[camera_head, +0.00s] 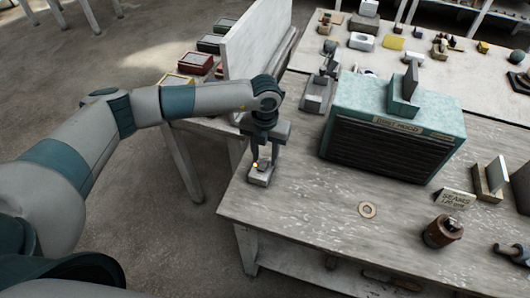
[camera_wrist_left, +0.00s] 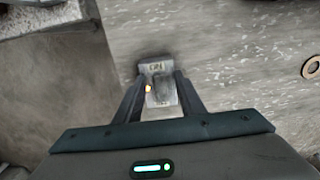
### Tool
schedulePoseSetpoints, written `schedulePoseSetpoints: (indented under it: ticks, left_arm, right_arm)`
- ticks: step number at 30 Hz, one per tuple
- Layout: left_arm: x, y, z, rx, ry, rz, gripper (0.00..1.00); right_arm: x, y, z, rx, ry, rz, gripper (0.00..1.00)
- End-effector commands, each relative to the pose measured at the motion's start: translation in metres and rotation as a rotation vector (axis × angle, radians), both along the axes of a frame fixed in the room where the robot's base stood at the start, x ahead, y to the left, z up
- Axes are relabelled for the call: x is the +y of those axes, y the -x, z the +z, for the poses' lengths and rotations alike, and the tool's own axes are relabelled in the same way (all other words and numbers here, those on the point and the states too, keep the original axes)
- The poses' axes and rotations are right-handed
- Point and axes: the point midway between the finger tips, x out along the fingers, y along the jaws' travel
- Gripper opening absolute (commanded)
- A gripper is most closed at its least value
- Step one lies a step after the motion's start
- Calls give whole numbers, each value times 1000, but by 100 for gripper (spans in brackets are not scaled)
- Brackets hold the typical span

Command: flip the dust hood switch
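The dust hood (camera_head: 351,104) is a teal box with dark front louvres and a name plate, standing on the worktable. The switch (camera_head: 261,178) is a small grey metal block with a lit yellow lamp at the table's left edge. In the left wrist view the switch (camera_wrist_left: 156,67) shows lettering on its far end, too small to read surely. My left gripper (camera_head: 262,162) points down over the switch. In the left wrist view its fingers (camera_wrist_left: 161,82) stand apart, one each side of the switch's raised middle part; contact cannot be told. My right gripper is out of view.
The worktable (camera_head: 310,210) is clear right of the switch except for a flat ring (camera_head: 367,209). A brown round pot (camera_head: 442,231) and a lettered sign (camera_head: 454,198) stand farther right. A grey metal device (camera_head: 318,92) stands behind. An upright pale panel (camera_head: 257,40) is beyond my left arm.

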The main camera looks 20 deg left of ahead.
Motion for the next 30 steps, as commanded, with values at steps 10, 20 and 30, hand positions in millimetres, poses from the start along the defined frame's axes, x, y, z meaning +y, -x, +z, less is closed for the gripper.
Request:
schedulePoseSetpoints:
  ticks: [10,20,30]
  left_arm:
    - [0,0,-2,0,0,0,36]
    - [0,0,-2,-3,0,-1,0]
    - [0,5,-6,-137,4,-4,0]
  right_arm:
    - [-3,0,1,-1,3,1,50]
    - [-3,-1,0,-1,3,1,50]
    - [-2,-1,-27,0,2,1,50]
